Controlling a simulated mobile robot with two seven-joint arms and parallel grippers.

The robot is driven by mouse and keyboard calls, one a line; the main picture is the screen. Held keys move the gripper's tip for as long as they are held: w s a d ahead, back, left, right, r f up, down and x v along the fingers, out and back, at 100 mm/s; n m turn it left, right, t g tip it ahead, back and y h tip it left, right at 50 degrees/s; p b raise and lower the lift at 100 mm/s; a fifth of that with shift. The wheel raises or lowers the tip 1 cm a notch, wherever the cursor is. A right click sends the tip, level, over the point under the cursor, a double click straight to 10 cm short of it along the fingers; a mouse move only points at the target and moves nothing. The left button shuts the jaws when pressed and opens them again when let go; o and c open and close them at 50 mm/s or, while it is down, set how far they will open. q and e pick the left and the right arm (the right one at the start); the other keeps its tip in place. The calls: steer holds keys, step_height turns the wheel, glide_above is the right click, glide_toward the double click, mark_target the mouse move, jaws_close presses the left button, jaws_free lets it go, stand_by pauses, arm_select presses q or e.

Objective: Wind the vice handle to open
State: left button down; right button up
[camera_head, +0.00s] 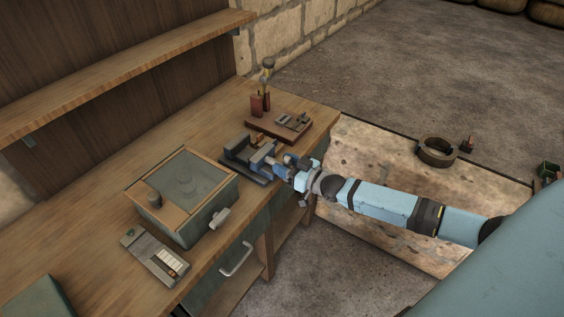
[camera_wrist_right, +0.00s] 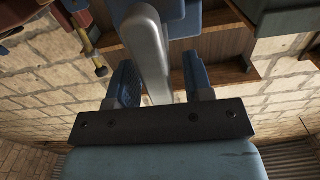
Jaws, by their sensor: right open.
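The vice (camera_head: 246,156) is a dark grey and blue block on the bench near its front edge. My right gripper (camera_head: 287,167) is at the vice's front end, its arm coming in from the right. In the right wrist view my right gripper (camera_wrist_right: 158,62) is open, with one blue finger on each side of a pale grey bar, which looks like the vice handle (camera_wrist_right: 147,45). The bar lies between the fingers; whether either touches it I cannot tell. In the head view the gripper hides most of the handle. My left gripper is not in view.
A flat grey case (camera_head: 155,257) lies nearer. A reddish-brown board (camera_head: 279,126) with small parts is behind the vice. A shelf (camera_head: 130,65) runs above the bench.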

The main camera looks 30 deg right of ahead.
steer(key=shift+w+a, duration=0.2)
steer(key=shift+w, duration=0.3)
jaws_close()
steer(key=shift+n, duration=0.3)
jaws_free()
steer(key=shift+s, duration=0.1)
